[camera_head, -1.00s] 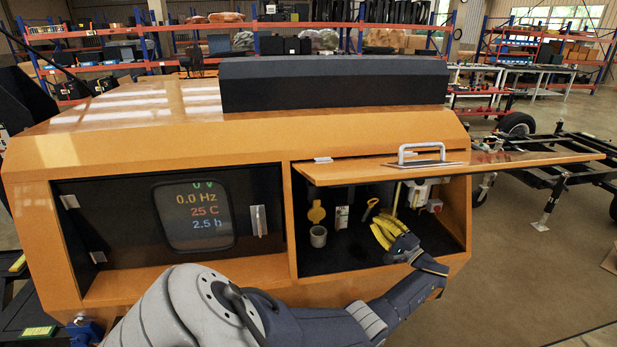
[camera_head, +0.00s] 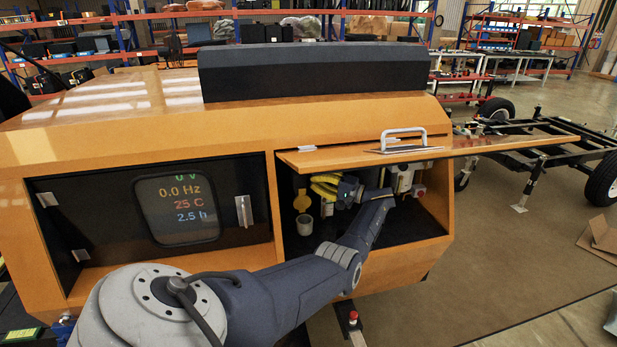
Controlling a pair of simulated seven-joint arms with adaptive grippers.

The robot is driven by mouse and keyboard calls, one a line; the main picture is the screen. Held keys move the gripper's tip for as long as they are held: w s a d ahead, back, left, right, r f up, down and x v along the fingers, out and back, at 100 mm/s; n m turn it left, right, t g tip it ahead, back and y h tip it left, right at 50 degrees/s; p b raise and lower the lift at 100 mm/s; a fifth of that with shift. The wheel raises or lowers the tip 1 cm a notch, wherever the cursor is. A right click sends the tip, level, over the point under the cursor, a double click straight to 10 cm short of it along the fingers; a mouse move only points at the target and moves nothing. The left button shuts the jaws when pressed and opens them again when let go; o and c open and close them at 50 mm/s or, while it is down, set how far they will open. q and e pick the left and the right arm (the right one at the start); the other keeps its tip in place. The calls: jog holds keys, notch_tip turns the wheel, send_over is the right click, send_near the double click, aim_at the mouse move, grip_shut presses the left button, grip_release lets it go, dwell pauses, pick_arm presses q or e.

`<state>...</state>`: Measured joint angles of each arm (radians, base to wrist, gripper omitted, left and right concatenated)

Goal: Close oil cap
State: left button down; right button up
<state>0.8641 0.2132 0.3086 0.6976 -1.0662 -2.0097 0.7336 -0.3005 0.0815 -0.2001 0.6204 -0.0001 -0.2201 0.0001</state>
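The oil cap (camera_head: 302,201) is a yellow round flap, standing open and upright above its grey filler neck (camera_head: 304,225) at the left of the open compartment. My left gripper (camera_head: 322,187), with yellow fingers, is inside the compartment under the raised door. Its fingers point left, just right of the cap's upper edge and higher than the neck. Whether they touch the cap I cannot tell, nor how far apart they are. My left arm hides part of the compartment's middle. My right gripper is not in view.
The raised orange door (camera_head: 480,145) with a grey handle (camera_head: 403,139) overhangs the compartment. A white fitting with a red part (camera_head: 418,191) is on the right. A dark display panel (camera_head: 177,210) is on the left. The compartment floor's right side is clear.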

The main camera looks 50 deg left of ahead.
aim_at(302, 200)
pick_arm(q)
jog(key=shift+s+d+f, duration=0.1)
jog(key=shift+s+d, duration=0.05)
jog(key=shift+s, duration=1.5)
jog(key=shift+s, duration=0.2)
